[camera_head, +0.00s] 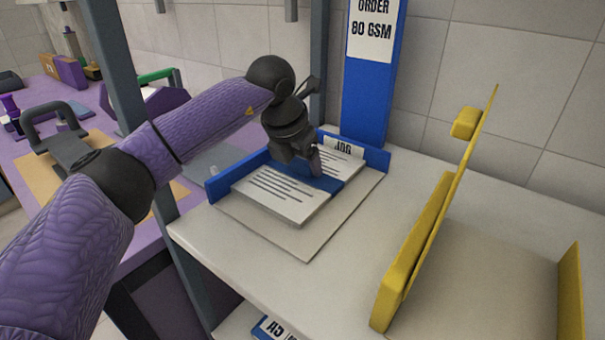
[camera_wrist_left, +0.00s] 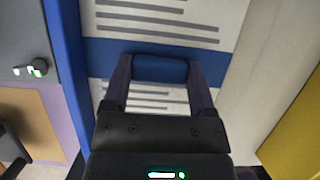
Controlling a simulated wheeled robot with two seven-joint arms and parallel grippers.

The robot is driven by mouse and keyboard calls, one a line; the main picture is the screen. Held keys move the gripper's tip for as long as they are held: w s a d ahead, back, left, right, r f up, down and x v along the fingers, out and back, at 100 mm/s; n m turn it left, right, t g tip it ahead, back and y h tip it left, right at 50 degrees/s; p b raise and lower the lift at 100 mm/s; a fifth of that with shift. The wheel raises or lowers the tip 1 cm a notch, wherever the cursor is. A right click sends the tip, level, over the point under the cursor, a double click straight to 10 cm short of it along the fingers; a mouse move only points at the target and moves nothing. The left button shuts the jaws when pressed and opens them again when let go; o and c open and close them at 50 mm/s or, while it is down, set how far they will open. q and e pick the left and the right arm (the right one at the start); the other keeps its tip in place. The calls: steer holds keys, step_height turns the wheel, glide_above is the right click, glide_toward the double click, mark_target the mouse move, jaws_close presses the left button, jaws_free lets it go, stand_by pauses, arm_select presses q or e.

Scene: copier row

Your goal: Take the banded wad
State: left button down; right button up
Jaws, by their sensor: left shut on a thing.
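The banded wad (camera_head: 275,197) is a stack of white printed sheets with a blue band (camera_head: 325,184) across it. It lies in a shallow tray with a blue rim (camera_head: 376,160) on the white shelf. My left gripper (camera_head: 312,168) points down over the band. In the left wrist view its two fingers (camera_wrist_left: 160,82) are shut on a raised blue part of the band (camera_wrist_left: 160,68), with printed sheet showing on both sides. The wad looks flat in the tray; any gap beneath it cannot be told. A "JOG" label (camera_head: 343,147) stands behind it. My right gripper is not in view.
A blue "ORDER 80 GSM" sign (camera_head: 369,70) stands behind the tray. A yellow divider (camera_head: 425,235) rises on the right. A grey post (camera_head: 121,75) stands left of the shelf, near my left arm. A purple bench (camera_head: 60,140) is beyond. Bare shelf (camera_head: 350,265) lies in front.

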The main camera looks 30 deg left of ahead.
mark_target(301, 162)
arm_select(q)
steer(key=shift+r, duration=0.1)
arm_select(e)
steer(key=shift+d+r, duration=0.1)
arm_select(q)
step_height(301, 162, up, 13)
steer(key=p, duration=0.9)
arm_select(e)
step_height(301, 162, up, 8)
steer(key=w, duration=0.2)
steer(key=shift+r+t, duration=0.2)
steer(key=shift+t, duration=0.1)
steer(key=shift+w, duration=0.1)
